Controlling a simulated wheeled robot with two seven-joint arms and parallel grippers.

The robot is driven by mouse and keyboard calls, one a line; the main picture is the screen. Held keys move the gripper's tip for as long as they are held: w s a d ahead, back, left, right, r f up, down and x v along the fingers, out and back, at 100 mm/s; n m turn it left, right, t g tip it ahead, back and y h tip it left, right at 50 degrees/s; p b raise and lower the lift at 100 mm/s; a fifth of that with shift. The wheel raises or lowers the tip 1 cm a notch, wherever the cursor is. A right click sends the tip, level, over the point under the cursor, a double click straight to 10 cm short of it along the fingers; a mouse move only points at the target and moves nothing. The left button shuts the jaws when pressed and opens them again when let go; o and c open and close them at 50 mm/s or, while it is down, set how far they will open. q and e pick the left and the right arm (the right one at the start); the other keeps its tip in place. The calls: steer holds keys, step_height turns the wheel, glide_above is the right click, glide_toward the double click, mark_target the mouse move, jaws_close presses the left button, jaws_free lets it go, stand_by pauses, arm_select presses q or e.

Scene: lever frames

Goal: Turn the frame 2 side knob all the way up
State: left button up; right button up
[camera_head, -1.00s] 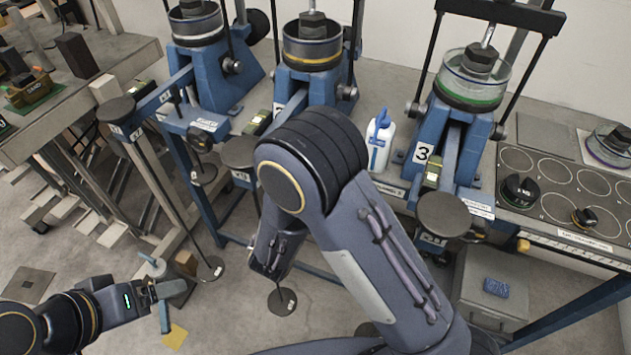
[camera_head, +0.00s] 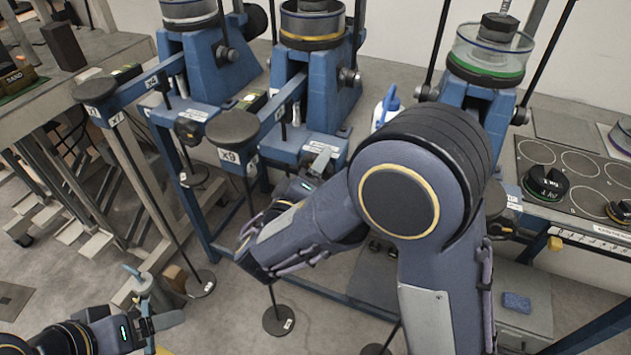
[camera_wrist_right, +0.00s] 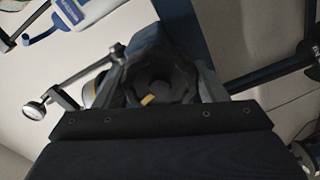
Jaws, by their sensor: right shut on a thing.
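Frame 2 (camera_head: 318,90) is the middle blue lever frame, with a glass cup on top and an arm marked x9. My right gripper (camera_head: 318,165) reaches its front side, and its fingertips are largely hidden. In the right wrist view a dark, ridged round knob (camera_wrist_right: 155,85) with a small yellow mark sits right before the gripper, which is shut on it. How far the knob is turned cannot be read. My left gripper (camera_head: 160,325) hangs low at the left, away from the frames; its finger gap is unclear.
Frame 1 (camera_head: 190,55) stands to the left and another frame (camera_head: 485,70) to the right. A white bottle with a blue top (camera_head: 386,106) stands between, partly behind my right arm. Weight hangers hang below. A panel with round marks (camera_head: 585,185) lies at right.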

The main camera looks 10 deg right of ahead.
steer(key=o, duration=1.1)
steer(key=shift+w+d+r+p, duration=0.1)
steer(key=shift+d+r+p, duration=0.05)
steer(key=shift+p, duration=0.15)
steer(key=shift+o, duration=0.9)
arm_select(q)
steer(key=shift+w+f, duration=0.1)
arm_select(e)
steer(key=shift+s+a+f, duration=0.2)
arm_select(q)
step_height(320, 180, down, 3)
steer(key=b, duration=0.2)
steer(key=shift+b, duration=0.4)
arm_select(e)
steer(key=v, duration=0.5)
steer(key=shift+s+a, duration=0.15)
steer(key=shift+s, duration=0.1)
